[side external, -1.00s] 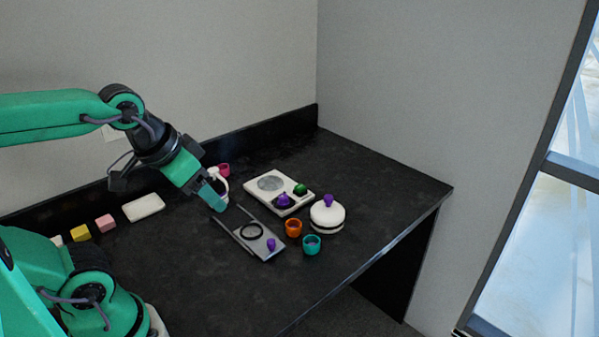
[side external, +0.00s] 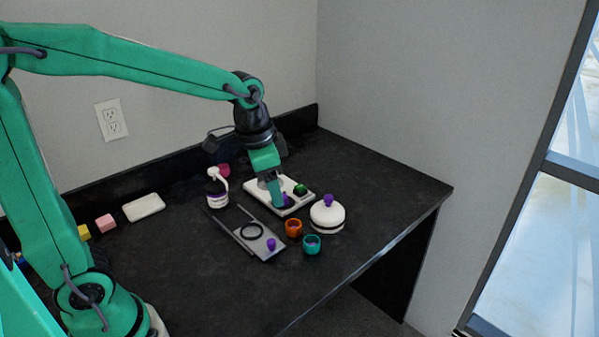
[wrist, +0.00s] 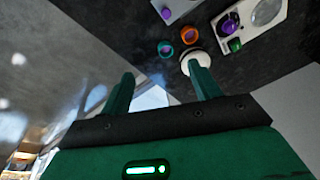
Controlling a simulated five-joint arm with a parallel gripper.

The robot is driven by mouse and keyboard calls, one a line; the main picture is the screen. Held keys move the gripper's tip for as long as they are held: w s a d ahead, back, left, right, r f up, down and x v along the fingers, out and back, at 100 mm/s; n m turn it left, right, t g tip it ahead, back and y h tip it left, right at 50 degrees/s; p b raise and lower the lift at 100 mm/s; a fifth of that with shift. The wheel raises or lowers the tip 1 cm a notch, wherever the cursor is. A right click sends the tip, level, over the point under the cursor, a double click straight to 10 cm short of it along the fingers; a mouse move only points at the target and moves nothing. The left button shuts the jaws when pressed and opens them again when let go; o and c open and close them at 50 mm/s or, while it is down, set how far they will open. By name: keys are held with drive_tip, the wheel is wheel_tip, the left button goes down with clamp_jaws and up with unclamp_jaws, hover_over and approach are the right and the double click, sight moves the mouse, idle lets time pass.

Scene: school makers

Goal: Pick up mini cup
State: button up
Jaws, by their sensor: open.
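The orange cup (wrist: 190,34) and teal cup (wrist: 166,49) also show in the wrist view, beyond my fingertips. My gripper (side external: 277,198) hangs over the white scale and hides part of it; I cannot tell how high above it. In the wrist view my gripper (wrist: 163,82) has its two green fingers apart with nothing between them.
The white scale (side external: 258,195) carries a purple piece and a green piece (side external: 300,189). A white round pot (side external: 327,218) with a purple knob stands to its right. A grey stand (side external: 262,249) holds a black ring and purple piece. A white-topped bottle (side external: 217,190) stands left. The front table is clear.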

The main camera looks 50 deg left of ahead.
sight(312, 239)
drive_tip(key=shift+w+d+f+m+g, duration=0.6)
drive_tip(key=shift+w+f, duration=1.05)
drive_tip(key=shift+f, duration=1.8)
drive_tip(key=shift+w+d+f+m+g, duration=0.2)
drive_tip(key=shift+w+f+m, duration=1.05)
drive_tip(key=shift+f, duration=2.15)
drive_tip(key=shift+w+d+f+m+g, duration=0.2)
drive_tip(key=shift+w+f+m+g, duration=0.25)
drive_tip(key=shift+w+f, duration=2.3)
drive_tip(key=shift+s+f, duration=0.7)
drive_tip(key=c, duration=1)
drive_tip(key=shift+r, duration=0.15)
drive_tip(key=shift+c, duration=0.2)
